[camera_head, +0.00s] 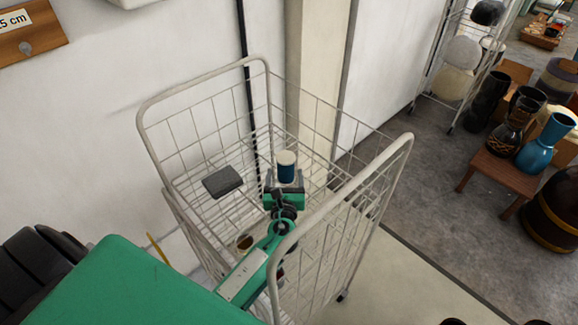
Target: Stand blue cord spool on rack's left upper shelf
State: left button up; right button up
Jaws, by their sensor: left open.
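The blue cord spool (286,172) has a cream top and stands upright inside the white wire rack (273,80). My left gripper (285,190) reaches into the rack over its near side. Its jaws are open, right at the lower part of the spool. The gripper hides the spool's base, so I cannot tell whether the spool rests on the wire shelf (205,208) or whether a finger touches it. My right gripper is out of view.
A dark grey block (222,181) lies on the shelf left of the spool. A round brown item (244,243) shows lower in the rack. The rack's wire side panel (335,235) stands close right of my arm. Goblet drums and a small wooden table (500,172) stand farther right.

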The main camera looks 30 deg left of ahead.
aim_at(286, 168)
pick_arm(q)
jog(key=x, duration=0.5)
jog(key=shift+w+r+b, duration=0.1)
jog(key=shift+w+b, duration=0.25)
jog(key=c, duration=1.2)
jog(key=shift+r, duration=0.15)
